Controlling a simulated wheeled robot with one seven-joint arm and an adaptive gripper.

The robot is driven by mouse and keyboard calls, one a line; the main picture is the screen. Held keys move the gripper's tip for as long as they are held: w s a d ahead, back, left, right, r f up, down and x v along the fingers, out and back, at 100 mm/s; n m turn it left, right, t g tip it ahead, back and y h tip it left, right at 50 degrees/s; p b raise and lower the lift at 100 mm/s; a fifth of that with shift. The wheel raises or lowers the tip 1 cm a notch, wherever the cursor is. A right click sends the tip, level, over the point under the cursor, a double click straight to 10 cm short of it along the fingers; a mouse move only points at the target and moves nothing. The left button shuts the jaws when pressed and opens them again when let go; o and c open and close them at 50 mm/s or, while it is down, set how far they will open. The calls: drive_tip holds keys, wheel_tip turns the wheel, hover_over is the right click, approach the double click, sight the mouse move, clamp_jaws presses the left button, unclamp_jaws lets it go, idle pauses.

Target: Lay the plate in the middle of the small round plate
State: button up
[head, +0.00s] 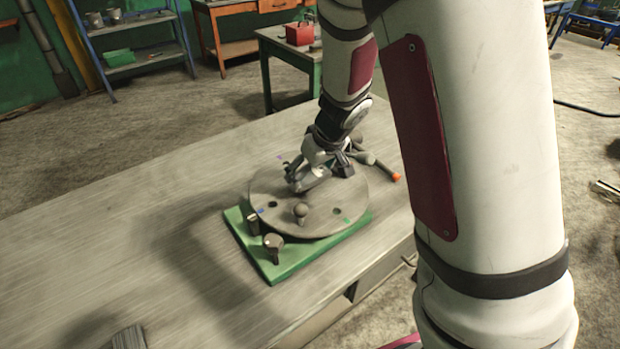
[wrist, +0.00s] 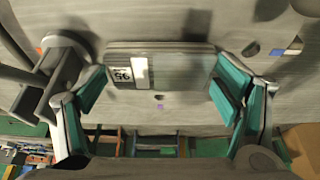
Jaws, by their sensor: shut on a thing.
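My gripper (head: 322,172) is over the far half of a grey round plate (head: 325,222), which lies on a green base (head: 272,262) on the table. In the wrist view, my gripper (wrist: 160,90) has its teal fingertips on both ends of a grey rectangular plate (wrist: 180,72) with a white label. The held plate (head: 308,182) also shows in the head view, low over the round plate and behind its knob (head: 300,209). Whether it touches the round plate cannot be told. The wrist view shows the round plate's surface (wrist: 140,110) around it.
An orange-tipped grey rod (head: 380,168) lies right of my gripper. The table (head: 130,225) is clear on the left, except for a dark ribbed thing (head: 129,337) at the front.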

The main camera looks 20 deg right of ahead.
drive_tip(key=shift+w+f+b, duration=0.1)
drive_tip(key=shift+f+b, duration=0.45)
drive_tip(key=shift+f, duration=0.45)
drive_tip(key=o, duration=1.9)
drive_tip(key=shift+f, duration=0.15)
